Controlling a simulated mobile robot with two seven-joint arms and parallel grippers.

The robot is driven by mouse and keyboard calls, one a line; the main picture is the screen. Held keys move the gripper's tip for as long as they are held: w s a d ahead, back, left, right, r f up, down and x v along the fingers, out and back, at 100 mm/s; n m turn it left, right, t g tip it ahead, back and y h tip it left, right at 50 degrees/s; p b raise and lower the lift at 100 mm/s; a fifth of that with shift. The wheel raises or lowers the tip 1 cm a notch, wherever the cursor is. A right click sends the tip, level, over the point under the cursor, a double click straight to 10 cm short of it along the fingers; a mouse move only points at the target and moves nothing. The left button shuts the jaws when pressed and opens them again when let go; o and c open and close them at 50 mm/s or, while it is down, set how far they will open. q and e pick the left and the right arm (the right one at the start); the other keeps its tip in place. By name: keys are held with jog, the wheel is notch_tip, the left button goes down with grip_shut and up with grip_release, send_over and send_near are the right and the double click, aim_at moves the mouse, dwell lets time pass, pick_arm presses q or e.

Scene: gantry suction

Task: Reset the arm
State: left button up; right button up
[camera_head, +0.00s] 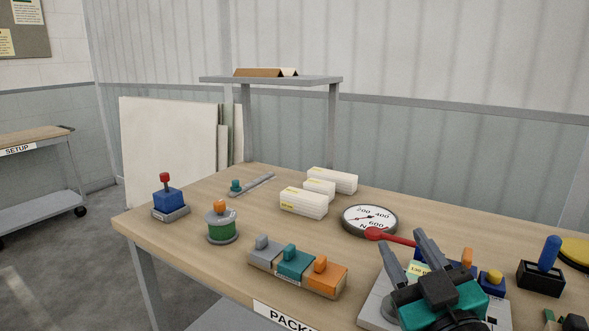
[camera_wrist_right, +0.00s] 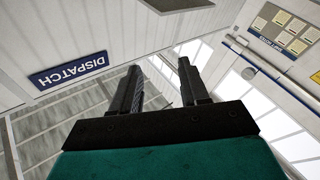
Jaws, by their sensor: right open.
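My right gripper (camera_head: 405,252) shows at the lower right in the head view, above the front right part of the wooden table (camera_head: 150,222). Its two dark fingers are apart with nothing between them. In the right wrist view the fingers (camera_wrist_right: 160,85) are spread and empty, pointing at the walls and ceiling of the room. A blue "DISPATCH" sign (camera_wrist_right: 70,70) shows beyond them. Behind the gripper in the head view is a grey base with orange, blue and yellow parts, partly hidden by the gripper. My left gripper is in neither view.
On the table are a round dial (camera_head: 369,220) with a red handle, white boxes (camera_head: 303,202), a grey-teal-orange block (camera_head: 297,268), a green spool (camera_head: 222,226) and a blue block with red knob (camera_head: 168,200). A raised shelf (camera_head: 271,80) stands at the back.

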jog(key=s+d+f+m+g+h, duration=0.2)
jog(key=s+d+f+g, duration=0.15)
jog(key=f, duration=0.45)
jog(key=s+d+f+m+g+h, duration=0.25)
jog(key=f+g, duration=0.25)
jog(key=f, duration=0.4)
jog(key=s+f+g+y, duration=0.2)
jog(key=s+f+g, duration=0.7)
jog(key=s, duration=0.6)
pick_arm(q)
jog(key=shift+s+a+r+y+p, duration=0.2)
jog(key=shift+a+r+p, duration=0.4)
jog(key=shift+p, duration=0.6)
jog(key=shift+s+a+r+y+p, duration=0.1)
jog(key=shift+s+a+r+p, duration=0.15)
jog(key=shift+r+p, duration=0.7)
pick_arm(e)
jog(key=w+a+f+n+t+y, duration=0.1)
jog(key=w+a+f+t, duration=0.2)
jog(key=w+f+t, duration=0.2)
jog(key=shift+w+a+f+t, duration=0.4)
jog(key=shift+w+t, duration=0.7)
jog(key=shift+t, duration=0.35)
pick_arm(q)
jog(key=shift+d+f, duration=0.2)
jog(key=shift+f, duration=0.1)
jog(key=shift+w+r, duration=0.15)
